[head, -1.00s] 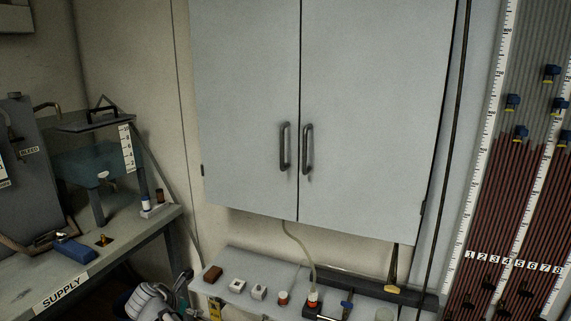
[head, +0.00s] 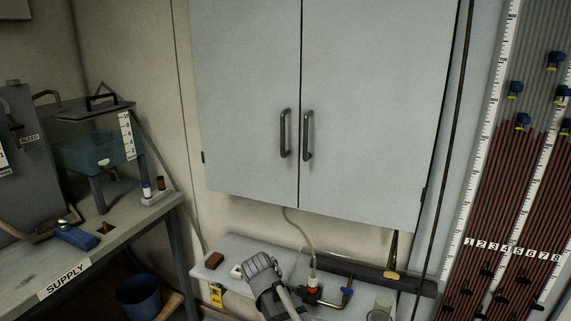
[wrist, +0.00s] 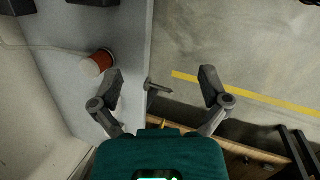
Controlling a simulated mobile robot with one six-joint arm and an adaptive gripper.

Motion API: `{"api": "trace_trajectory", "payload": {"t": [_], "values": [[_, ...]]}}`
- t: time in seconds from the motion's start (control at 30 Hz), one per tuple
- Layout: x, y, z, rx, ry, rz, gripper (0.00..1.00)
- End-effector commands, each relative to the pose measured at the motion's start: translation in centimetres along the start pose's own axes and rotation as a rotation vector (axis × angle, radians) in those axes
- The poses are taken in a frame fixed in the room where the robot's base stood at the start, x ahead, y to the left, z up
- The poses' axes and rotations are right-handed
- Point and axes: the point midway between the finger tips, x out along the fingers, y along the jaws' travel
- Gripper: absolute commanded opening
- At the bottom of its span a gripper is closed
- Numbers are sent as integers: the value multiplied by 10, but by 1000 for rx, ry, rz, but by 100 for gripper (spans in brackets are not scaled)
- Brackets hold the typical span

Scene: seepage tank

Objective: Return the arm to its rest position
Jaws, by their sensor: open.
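My gripper (wrist: 160,85) shows in the wrist view with its two dark fingers spread wide and nothing between the tips. It is above the front edge of a grey shelf, with the floor beyond. In the head view a grey part of my arm (head: 265,285) is in front of the shelf (head: 236,250) under the wall cabinet and hides some of what stands there. The fingertips cannot be made out in that view.
The closed cabinet (head: 245,90) hangs above the shelf. A red-and-white cap or bottle (wrist: 97,62) lies left of the fingers. A metal peg (wrist: 157,88) juts from the shelf edge. The supply bench (head: 110,245) is left; a blue bucket (head: 138,294) is below. A tube board (head: 505,220) stands right.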

Motion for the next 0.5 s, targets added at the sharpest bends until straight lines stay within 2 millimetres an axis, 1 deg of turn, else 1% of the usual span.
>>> {"api": "trace_trajectory", "payload": {"t": [0.03,0.1,0.27,0.5], "values": [[5,-2,17,74,3,-23,96],[10,-4,35,178,8,-57,96],[21,-10,74,416,14,-131,96],[34,-25,130,774,9,-243,96]]}}
